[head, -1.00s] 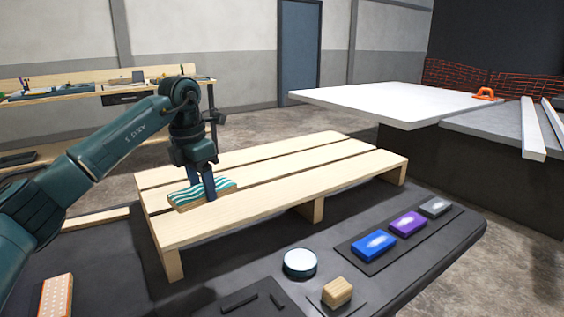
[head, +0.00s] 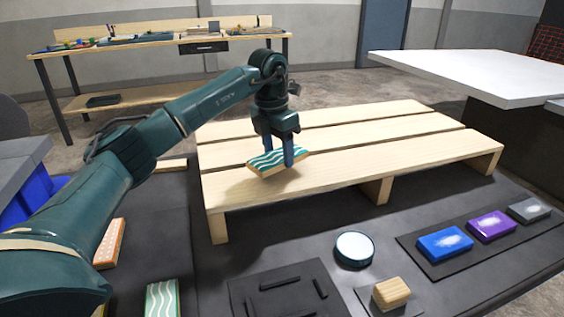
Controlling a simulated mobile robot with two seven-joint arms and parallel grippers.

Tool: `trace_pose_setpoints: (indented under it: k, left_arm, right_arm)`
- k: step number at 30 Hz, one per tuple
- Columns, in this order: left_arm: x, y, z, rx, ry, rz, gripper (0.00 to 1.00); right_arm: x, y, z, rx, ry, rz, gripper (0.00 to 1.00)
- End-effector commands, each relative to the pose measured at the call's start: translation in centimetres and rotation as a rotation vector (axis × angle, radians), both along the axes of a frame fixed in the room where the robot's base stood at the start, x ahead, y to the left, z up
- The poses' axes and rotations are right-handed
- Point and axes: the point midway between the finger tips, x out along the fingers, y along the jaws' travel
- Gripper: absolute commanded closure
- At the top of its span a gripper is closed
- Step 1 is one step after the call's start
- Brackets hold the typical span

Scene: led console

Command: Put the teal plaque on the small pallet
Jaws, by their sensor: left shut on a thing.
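The teal plaque (head: 266,162), a wooden block with teal and white wavy stripes on top, is between the fingers of my left gripper (head: 278,155) in the head view. The gripper is shut on it and points down. The small pallet (head: 330,172), made of pale wooden slats, stands on the dark table. The plaque is over the pallet's left part, near its front slat. It looks slightly tilted, and I cannot tell whether it touches the slats. My right gripper is not in view.
A green wavy-striped block (head: 162,298) and an orange dotted block (head: 109,243) lie at left. In front are a round white-topped disc (head: 354,248), a small wooden block (head: 391,293), and blue (head: 444,243), purple (head: 491,226) and grey (head: 528,210) blocks. The pallet's right side is clear.

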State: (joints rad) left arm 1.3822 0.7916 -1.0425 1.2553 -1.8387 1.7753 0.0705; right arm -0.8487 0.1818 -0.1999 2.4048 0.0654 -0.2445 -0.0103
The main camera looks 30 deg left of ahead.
Motion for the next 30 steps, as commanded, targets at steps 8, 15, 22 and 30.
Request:
trace_pose_setpoints:
  k: [8, 15, 22, 30]
  left_arm:
    - [0.0, 0.0, -3.4, 0.000, 0.001, 0.000, 0.71]
    - [0.0, 0.0, -3.4, 0.000, 0.000, -0.001, 0.71]
    - [0.0, 0.0, -3.6, 0.000, 0.001, -0.001, 0.35]
    - [0.0, 0.0, -3.6, 0.000, 0.001, -0.001, 0.24]
  right_arm:
    - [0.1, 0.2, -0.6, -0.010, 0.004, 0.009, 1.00]
    - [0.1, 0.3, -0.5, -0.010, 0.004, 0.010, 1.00]
    - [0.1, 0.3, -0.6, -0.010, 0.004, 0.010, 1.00]
    - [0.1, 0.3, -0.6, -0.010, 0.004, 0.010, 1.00]
